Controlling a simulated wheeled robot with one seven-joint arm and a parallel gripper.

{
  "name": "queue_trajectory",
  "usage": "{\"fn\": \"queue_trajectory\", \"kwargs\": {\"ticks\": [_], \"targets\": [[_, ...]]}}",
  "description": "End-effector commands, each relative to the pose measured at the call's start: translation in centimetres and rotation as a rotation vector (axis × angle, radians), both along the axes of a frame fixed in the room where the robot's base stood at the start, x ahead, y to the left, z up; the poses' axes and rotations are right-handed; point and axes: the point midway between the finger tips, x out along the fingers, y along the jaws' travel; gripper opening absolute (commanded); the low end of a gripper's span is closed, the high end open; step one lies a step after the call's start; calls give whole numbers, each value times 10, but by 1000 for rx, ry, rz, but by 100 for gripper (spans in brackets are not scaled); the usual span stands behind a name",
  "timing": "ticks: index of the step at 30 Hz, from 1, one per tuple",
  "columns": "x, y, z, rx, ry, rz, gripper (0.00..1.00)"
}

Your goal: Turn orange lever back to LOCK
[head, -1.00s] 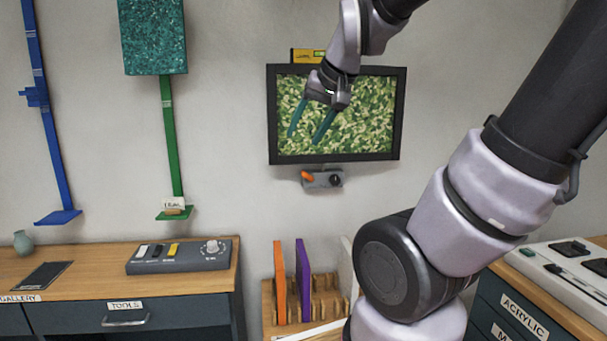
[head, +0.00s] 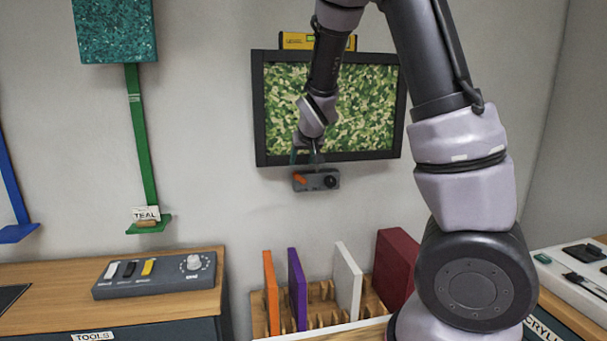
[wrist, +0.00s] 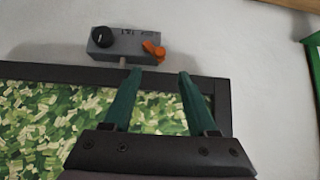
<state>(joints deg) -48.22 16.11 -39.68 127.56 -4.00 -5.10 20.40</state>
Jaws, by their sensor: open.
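The orange lever (head: 300,178) is at the left end of a small grey wall box (head: 318,187) below the framed green picture. A black round knob (head: 331,182) is at the box's right end. In the wrist view the box appears upside down, with the orange lever (wrist: 153,49) at its right, tilted. Lettering on the box is too small to read. My gripper (head: 307,158) is open and empty, in front of the frame's lower edge and just above the box. In the wrist view its two teal fingers (wrist: 160,72) point toward the box, apart from the lever.
The black-framed green picture (head: 278,110) hangs behind my gripper, with a yellow level (head: 296,41) on top. Below, a wooden rack (head: 320,295) holds upright orange, purple, white and dark red panels. The wall left of the box is bare up to the green strip (head: 140,130).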

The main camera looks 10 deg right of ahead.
Motion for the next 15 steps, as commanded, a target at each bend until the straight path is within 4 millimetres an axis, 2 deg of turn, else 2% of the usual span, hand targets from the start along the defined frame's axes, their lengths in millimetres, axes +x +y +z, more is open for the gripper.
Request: {"fn": "queue_trajectory", "kwargs": {"ticks": [5,15], "targets": [[14,-3,-15,0,3,-4,58],[57,-1,-59,1,3,-2,58]]}}
